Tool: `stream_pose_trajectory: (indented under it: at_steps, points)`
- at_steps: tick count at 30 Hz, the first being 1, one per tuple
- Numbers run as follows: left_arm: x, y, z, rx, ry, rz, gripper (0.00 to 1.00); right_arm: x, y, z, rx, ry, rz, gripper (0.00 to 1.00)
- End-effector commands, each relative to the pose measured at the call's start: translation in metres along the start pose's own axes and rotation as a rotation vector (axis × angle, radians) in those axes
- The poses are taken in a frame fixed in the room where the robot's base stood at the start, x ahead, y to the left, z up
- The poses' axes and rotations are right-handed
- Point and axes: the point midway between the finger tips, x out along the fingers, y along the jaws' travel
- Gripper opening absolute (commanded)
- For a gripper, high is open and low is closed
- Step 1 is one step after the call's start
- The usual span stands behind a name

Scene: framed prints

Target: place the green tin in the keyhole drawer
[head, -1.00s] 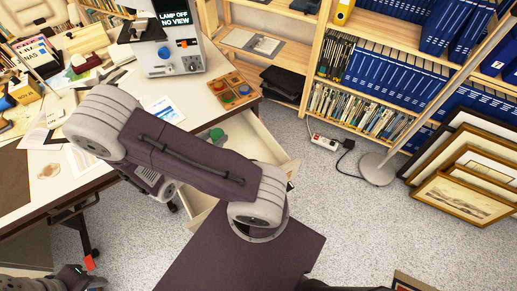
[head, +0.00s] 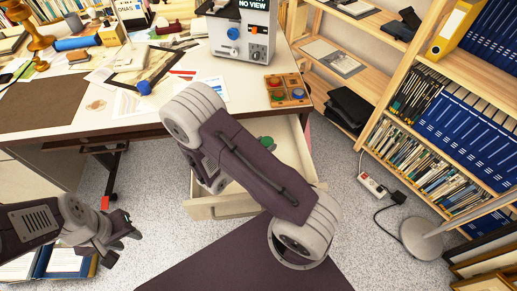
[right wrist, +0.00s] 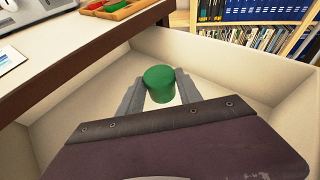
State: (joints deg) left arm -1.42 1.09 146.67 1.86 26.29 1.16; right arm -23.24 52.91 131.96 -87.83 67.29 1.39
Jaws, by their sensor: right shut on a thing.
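The green tin (right wrist: 160,84) is a short cylinder, upright between the fingers of my right gripper (right wrist: 160,90) in the right wrist view. The gripper is shut on it. Both are inside the walls of an open, pale drawer (right wrist: 55,125); I cannot tell whether the tin touches its bottom. In the head view the drawer (head: 228,208) is pulled out under the desk, partly hidden by my right arm, and a bit of the green tin (head: 265,141) shows. No keyhole is visible. My left gripper (head: 128,230) is low at the left, away from the desk; its opening is unclear.
The desk (head: 70,115) carries papers, a grey device (head: 243,32) and a wooden tray (head: 286,90) with coloured round pieces. A bookshelf (head: 405,75) stands at the right. A power strip (head: 372,186) and lamp base (head: 424,238) are on the carpet.

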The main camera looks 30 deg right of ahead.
Motion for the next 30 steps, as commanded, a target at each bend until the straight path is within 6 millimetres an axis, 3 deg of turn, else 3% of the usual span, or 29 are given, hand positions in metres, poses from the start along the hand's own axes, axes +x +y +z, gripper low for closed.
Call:
stream_pose_trajectory:
  at_steps: [3, 7, 13, 20, 30]
  points:
    - [0.011, 0.000, 0.001, 0.000, 0.000, 0.000, 0.36, 0.027, 0.021, -0.010, 0.004, -0.001, -0.004, 0.00]
    - [0.015, 0.000, 0.002, 0.000, 0.000, 0.000, 0.36, 0.041, 0.036, -0.013, 0.001, 0.000, 0.000, 0.00]
    - [0.016, 0.000, 0.002, 0.000, 0.000, 0.000, 0.36, 0.045, 0.039, -0.015, -0.002, 0.000, 0.000, 0.00]
    - [0.032, -0.001, 0.003, 0.000, 0.000, 0.000, 0.36, 0.059, 0.041, -0.051, -0.003, 0.000, 0.000, 0.00]
    - [0.033, -0.001, 0.004, 0.000, 0.000, 0.000, 0.36, 0.060, 0.041, -0.053, -0.001, 0.000, 0.001, 0.00]
